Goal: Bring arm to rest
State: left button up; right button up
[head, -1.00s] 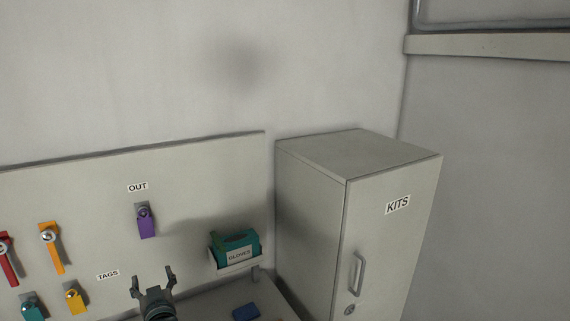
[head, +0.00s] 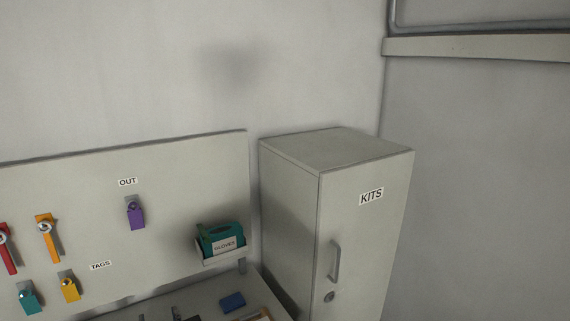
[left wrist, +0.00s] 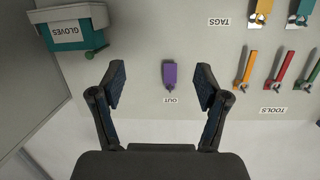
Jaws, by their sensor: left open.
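My left gripper (head: 159,315) shows only as dark tips at the bottom edge of the head view. In the left wrist view its two fingers (left wrist: 161,84) are spread apart with nothing between them. Beyond them a purple tag (left wrist: 170,75) hangs on the board, apart from the fingers. In the head view the purple tag (head: 135,213) hangs under the OUT label (head: 128,182). My right gripper is in neither view.
The pegboard (head: 80,190) holds red and orange tools, teal and yellow tags, and a GLOVES box (head: 221,241). A tall KITS cabinet (head: 365,240) stands to the right, its door shut. A blue item (head: 232,301) lies on the bench below.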

pick_arm(q)
jog(key=s+d+f+m+g+h, duration=0.2)
jog(key=s+d+f, duration=0.2)
jog(key=s+f, duration=0.45)
jog(key=s+d+f+m+g+h, duration=0.15)
jog(key=s+d+f, duration=0.3)
jog(key=f, duration=0.65)
jog(key=s+d+f+m+g+h, duration=0.1)
jog(key=s+d+f+g+h, duration=0.15)
jog(key=s+f, duration=0.6)
jog(key=s+d+f+m+g+h, duration=0.1)
jog(key=s+d+f+m+g, duration=0.2)
jog(key=s, duration=1.1)
notch_tip(320, 180, down, 26)
jog(key=s+g, duration=0.1)
jog(key=g, duration=0.2)
jog(key=s+a+f, duration=0.3)
jog(key=s+f, duration=1.3)
jog(key=s, duration=0.2)
jog(key=shift+a+f+n+g, duration=0.15)
jog(key=shift+f+n+g, duration=0.05)
jog(key=shift+n+g, duration=0.2)
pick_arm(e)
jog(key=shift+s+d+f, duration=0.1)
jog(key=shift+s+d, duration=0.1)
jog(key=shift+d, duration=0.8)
